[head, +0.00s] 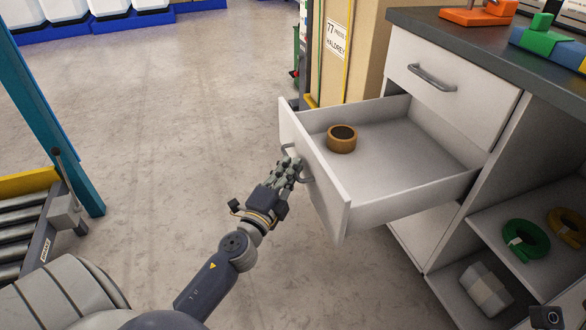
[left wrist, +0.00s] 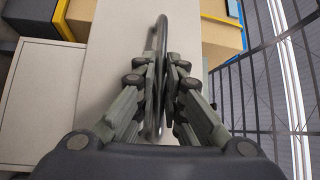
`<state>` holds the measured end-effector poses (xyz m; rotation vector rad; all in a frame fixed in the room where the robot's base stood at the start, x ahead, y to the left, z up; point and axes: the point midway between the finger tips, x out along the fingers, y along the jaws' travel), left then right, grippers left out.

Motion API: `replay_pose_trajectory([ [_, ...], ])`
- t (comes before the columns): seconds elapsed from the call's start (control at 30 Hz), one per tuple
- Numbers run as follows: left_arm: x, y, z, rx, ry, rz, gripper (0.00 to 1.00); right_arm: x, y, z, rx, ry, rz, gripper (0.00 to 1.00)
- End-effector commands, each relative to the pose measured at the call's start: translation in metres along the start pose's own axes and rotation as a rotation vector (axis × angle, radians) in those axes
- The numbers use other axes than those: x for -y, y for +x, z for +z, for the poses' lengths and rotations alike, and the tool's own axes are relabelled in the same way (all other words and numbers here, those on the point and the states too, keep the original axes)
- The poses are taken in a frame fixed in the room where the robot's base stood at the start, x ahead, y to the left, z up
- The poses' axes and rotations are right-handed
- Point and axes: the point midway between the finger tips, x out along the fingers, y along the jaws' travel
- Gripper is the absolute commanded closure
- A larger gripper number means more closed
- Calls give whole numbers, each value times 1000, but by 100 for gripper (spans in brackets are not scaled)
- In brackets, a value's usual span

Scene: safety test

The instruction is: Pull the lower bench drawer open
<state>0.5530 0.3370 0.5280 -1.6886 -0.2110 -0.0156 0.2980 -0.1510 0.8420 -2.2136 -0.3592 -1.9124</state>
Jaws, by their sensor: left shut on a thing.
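The lower bench drawer (head: 334,196) is pulled far out of the white bench, and its inside shows. A roll of brown tape (head: 341,139) lies in it near the front. My left gripper (head: 290,168) is at the drawer front, shut on the drawer's grey bar handle (head: 306,172). In the left wrist view the fingers (left wrist: 168,90) close around the handle (left wrist: 160,38), which stands out from the pale drawer front (left wrist: 110,75). My right gripper is not clearly in view; only a small dark part shows at the bottom right corner of the head view.
The upper drawer (head: 452,87) is shut. Open shelves at the right hold a green ring (head: 526,240) and a pale block (head: 486,289). A cardboard box (head: 345,50) stands behind the drawer. A roller conveyor (head: 22,225) is at the left. The floor (head: 190,130) between is clear.

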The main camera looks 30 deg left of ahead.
Motion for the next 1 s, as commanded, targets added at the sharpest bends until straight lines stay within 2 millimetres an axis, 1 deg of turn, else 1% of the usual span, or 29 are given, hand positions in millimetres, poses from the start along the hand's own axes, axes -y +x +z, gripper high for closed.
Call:
replay_pose_trajectory([
  [0.27,-1,0,0,-1,0,2,100,0,0,0,0,0,0,52],
  [0.3,-1,0,0,0,0,2,81,0,0,0,1,0,0,52],
  [0.33,-1,0,0,0,0,2,75,0,0,0,1,0,1,52],
  [0.37,-1,0,0,0,0,2,70,0,0,0,1,0,1,52],
  [0.67,0,0,0,0,0,1,70,0,-2,0,7,1,1,52],
  [0.77,-1,-4,0,1,-2,1,70,0,-3,1,9,1,1,52],
  [0.87,-2,-14,0,2,-4,2,70,0,-2,0,7,1,0,52],
  [1.0,-2,-35,0,4,-6,3,70,0,-2,0,6,1,0,52],
])
